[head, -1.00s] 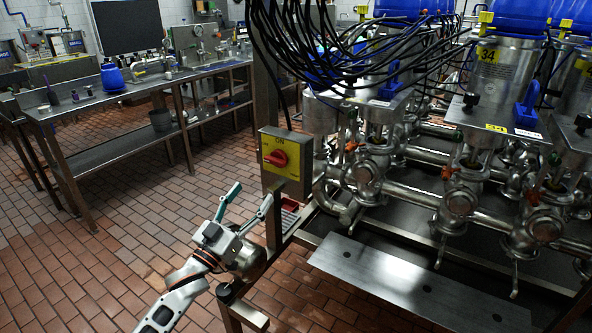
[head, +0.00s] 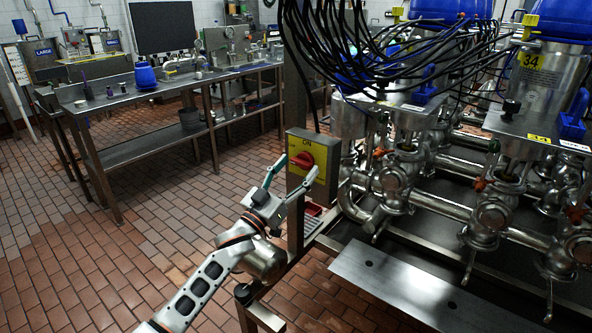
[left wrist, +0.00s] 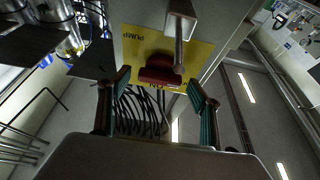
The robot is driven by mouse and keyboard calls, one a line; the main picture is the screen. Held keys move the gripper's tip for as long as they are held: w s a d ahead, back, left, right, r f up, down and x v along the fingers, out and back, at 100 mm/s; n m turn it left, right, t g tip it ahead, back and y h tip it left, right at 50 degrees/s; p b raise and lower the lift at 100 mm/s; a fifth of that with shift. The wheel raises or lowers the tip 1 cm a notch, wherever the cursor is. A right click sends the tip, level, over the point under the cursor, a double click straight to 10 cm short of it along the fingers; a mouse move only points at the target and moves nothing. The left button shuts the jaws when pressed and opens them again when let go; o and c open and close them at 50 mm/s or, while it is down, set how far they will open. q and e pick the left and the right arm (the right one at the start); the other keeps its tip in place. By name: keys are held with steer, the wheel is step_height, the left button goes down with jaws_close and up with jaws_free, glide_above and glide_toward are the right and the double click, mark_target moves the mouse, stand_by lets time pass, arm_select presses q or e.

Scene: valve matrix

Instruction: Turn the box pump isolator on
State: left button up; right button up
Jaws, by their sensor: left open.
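The box pump isolator is a grey box (head: 326,158) with a yellow face plate and a red rotary handle (head: 306,161), fixed on a steel post. "ON" is printed at the top of the plate in the head view. My left gripper (head: 298,165) is open in front of the plate, its fingers on either side of the handle. In the left wrist view the red handle (left wrist: 160,76) lies between the open fingers (left wrist: 157,80), before the yellow plate (left wrist: 138,48). I cannot tell whether the fingers touch it. My right gripper is out of view.
Steel valves and pipes (head: 400,180) fill the right, with black cables (head: 360,50) hanging above. A flat steel plate (head: 385,285) lies in front of them. A steel bench (head: 110,105) stands at the back left. The tiled floor (head: 150,225) on the left is clear.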

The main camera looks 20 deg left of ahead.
arm_select(q)
steer(key=c, duration=1.1)
